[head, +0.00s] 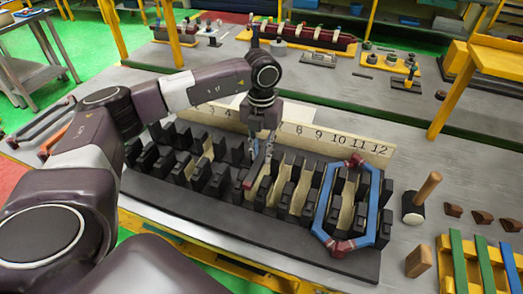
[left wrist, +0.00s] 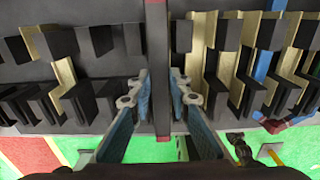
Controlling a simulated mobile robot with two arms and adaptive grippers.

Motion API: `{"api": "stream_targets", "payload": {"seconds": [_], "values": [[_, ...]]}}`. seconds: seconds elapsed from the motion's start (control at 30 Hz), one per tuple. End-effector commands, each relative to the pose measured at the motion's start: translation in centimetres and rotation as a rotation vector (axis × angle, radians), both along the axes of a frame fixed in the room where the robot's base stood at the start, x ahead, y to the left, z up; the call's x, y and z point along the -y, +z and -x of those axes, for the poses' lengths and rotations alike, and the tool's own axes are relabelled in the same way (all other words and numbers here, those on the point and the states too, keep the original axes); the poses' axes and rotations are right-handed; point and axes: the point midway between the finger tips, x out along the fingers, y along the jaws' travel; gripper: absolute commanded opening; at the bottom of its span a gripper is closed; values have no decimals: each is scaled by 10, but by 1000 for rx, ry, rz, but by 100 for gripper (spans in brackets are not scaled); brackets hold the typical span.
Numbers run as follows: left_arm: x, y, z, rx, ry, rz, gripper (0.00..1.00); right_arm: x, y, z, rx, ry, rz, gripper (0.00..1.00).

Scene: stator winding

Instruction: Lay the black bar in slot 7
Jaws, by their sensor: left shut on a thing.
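My left gripper (head: 259,158) is shut on the black bar, low over the middle of the slotted block. In the left wrist view the fingers of the left gripper (left wrist: 158,84) close on both sides of the black bar (left wrist: 157,60), which runs lengthwise between rows of black teeth and has reddish ends. In the head view a reddish end of the bar (head: 248,183) shows below the fingers. The black slotted block (head: 200,205) has a pale number board (head: 340,146) behind it. The 7 is beside the gripper. I cannot tell whether the bar touches the slot floor. My right gripper is not in view.
A blue coil with red wraps (head: 322,196) sits over the right-hand slots. Several slots hold pale liners. A mallet (head: 421,197), a wooden block (head: 418,261) and a yellow rack with coloured strips (head: 450,280) stand to the right.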

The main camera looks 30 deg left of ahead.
Motion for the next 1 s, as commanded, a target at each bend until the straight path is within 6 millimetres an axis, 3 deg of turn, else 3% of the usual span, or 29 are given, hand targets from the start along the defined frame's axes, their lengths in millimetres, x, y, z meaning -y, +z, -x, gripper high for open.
{"api": "stream_targets", "payload": {"seconds": [1.0], "values": [[0, -10, 0, 1, -1, 1, 0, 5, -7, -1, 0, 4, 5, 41]]}}
